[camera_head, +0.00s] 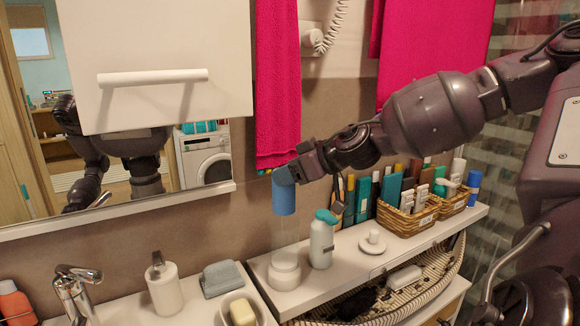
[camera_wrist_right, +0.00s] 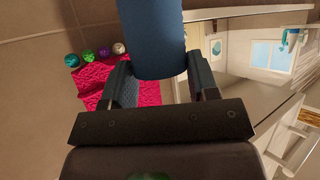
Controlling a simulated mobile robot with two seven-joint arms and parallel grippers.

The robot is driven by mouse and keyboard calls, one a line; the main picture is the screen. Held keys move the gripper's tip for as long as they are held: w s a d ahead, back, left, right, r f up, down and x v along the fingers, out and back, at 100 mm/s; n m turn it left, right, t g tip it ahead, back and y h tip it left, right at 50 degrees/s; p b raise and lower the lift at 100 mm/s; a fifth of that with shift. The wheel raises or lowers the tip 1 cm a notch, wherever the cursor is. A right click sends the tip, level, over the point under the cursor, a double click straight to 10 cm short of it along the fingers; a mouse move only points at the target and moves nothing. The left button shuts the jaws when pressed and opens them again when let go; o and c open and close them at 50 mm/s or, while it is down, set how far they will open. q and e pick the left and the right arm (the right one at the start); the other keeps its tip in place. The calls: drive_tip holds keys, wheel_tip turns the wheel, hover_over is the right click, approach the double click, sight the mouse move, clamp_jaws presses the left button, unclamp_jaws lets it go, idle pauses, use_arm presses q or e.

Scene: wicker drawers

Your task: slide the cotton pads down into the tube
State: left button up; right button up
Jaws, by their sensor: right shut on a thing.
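A blue cylinder (camera_head: 284,196), apparently the cotton pads, hangs upright from my right gripper (camera_head: 288,174). In the right wrist view the same blue cylinder (camera_wrist_right: 153,40) sits between the two fingers, which are shut on it. Below it in the head view, a round white holder (camera_head: 284,270) stands on the shelf. A faint clear wall seems to rise above this holder, perhaps the tube. The cylinder is above the holder and apart from it. The holder's inside is hidden. My left gripper is not in view.
A white bottle with a teal top (camera_head: 321,240) stands close right of the holder. A small white dish (camera_head: 372,243) and wicker baskets (camera_head: 408,219) stand further right. A soap dispenser (camera_head: 163,283) and grey cloth (camera_head: 220,279) are left. A pink towel (camera_head: 278,80) hangs behind.

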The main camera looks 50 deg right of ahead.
sight(294, 205)
drive_tip(key=shift+f, duration=1.15)
drive_tip(key=shift+f+p, duration=0.8)
drive_tip(key=shift+f, duration=0.85)
drive_tip(key=shift+f+p, duration=0.35)
drive_tip(key=shift+f, duration=0.3)
drive_tip(key=shift+f+p, duration=0.3)
drive_tip(key=shift+f, duration=0.3)
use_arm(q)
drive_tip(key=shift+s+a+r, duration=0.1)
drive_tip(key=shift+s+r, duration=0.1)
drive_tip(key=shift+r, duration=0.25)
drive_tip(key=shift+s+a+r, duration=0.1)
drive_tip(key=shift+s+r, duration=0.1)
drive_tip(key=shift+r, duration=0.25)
use_arm(e)
drive_tip(key=shift+f, duration=0.15)
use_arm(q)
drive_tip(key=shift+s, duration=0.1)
